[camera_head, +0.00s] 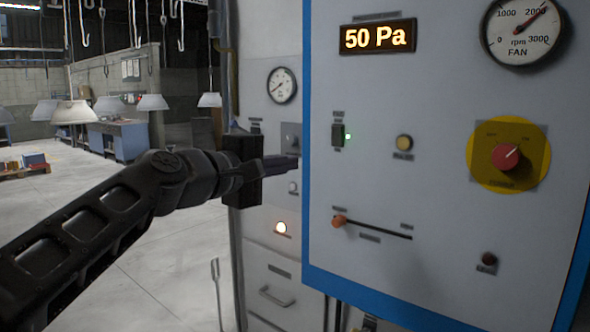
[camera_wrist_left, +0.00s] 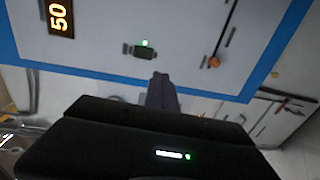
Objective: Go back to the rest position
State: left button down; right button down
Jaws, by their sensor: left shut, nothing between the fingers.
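My left gripper (camera_head: 296,163) reaches in from the left in the head view, its fingers together and empty. They point right, in front of the blue-edged control panel (camera_head: 440,150); whether they touch it I cannot tell. In the left wrist view the shut fingers (camera_wrist_left: 162,82) point toward the panel, below the black switch with a lit green light (camera_wrist_left: 140,51). That switch (camera_head: 338,135) also shows in the head view, right of the fingertips. My right gripper is not in view.
The panel carries a 50 Pa display (camera_head: 377,38), a fan gauge (camera_head: 522,30), a red knob on yellow (camera_head: 506,157) and an orange-handled slider (camera_head: 340,221). A grey cabinet (camera_head: 275,262) stands behind. Hanging hoods (camera_head: 75,113) and open floor (camera_head: 150,270) lie to the left.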

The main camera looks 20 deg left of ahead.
pick_arm(q)
jog(key=shift+s+r, duration=0.1)
dwell(0.4)
